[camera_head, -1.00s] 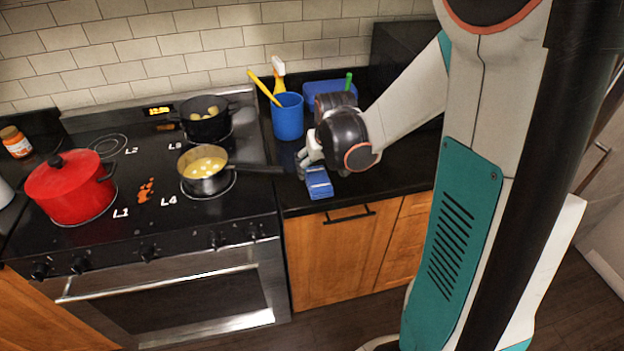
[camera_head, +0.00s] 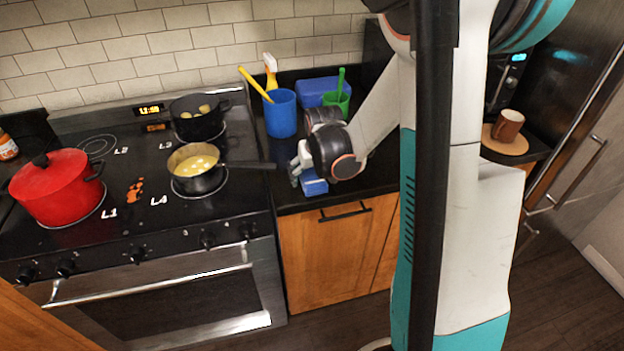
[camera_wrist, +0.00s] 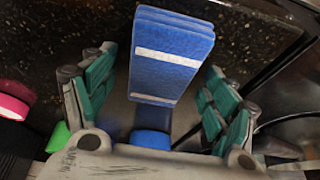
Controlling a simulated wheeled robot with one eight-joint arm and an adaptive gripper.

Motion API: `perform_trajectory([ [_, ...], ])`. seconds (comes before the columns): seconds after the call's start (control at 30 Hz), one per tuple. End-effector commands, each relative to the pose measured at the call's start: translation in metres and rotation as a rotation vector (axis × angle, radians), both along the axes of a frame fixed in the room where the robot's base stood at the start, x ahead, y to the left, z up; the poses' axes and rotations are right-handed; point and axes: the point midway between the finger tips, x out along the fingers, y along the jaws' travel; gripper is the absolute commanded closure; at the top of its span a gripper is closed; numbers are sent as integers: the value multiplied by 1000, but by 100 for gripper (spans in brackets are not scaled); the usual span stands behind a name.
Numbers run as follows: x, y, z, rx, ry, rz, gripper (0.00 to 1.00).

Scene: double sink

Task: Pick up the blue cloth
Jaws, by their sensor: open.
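The blue cloth (camera_head: 314,185) is folded into a small stack on the dark counter near its front edge, right of the stove. In the wrist view the cloth (camera_wrist: 172,55) shows as blue layers with white stripes. My gripper (camera_head: 299,170) is low over the cloth and hides part of it in the head view. In the wrist view my gripper (camera_wrist: 160,75) is open, with one green-padded finger on each side of the cloth. Gaps show between the fingers and the cloth.
A brown mug (camera_head: 507,125) stands at right.

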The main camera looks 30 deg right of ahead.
Motion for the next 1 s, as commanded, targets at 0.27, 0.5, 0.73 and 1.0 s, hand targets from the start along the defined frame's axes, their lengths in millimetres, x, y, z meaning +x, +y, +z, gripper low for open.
perform_trajectory([
  [0.27,0,0,-2,0,0,0,22],
  [0.5,0,0,-4,0,0,0,22],
  [0.73,0,0,-5,0,0,0,22],
  [1.0,0,0,-5,0,0,0,56],
])
